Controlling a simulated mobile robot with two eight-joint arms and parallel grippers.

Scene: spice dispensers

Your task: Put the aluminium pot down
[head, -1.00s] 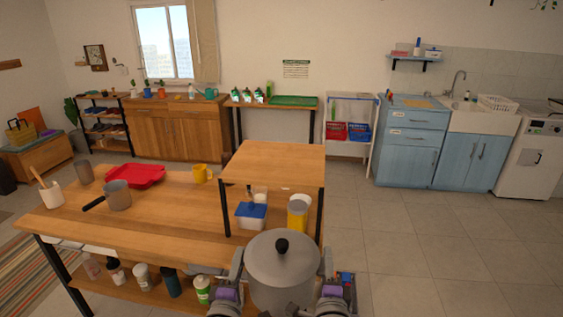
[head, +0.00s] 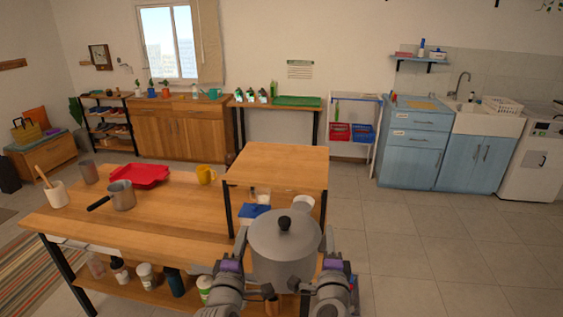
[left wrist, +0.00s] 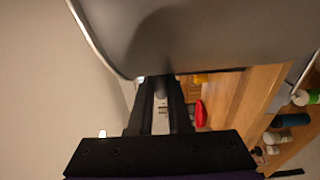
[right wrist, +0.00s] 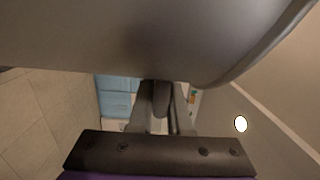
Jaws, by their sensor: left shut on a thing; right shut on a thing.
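The aluminium pot (head: 283,258) is grey, with a lid and a black knob, upright at the bottom middle of the head view. My left gripper (head: 241,257) is shut on its left side and my right gripper (head: 327,257) on its right side, apparently at the handles. The pot's wall fills the top of the left wrist view (left wrist: 200,35) and the right wrist view (right wrist: 130,40). The pot is held in front of the raised wooden shelf (head: 278,165). The pot's underside is not clear in the head view.
The wooden table (head: 150,220) has a red tray (head: 146,176), a small saucepan (head: 122,195), a yellow mug (head: 206,175) and a utensil crock (head: 57,194). A blue-lidded box (head: 254,212) stands under the raised shelf. The raised shelf's top is bare. Several bottles stand on the lower shelf.

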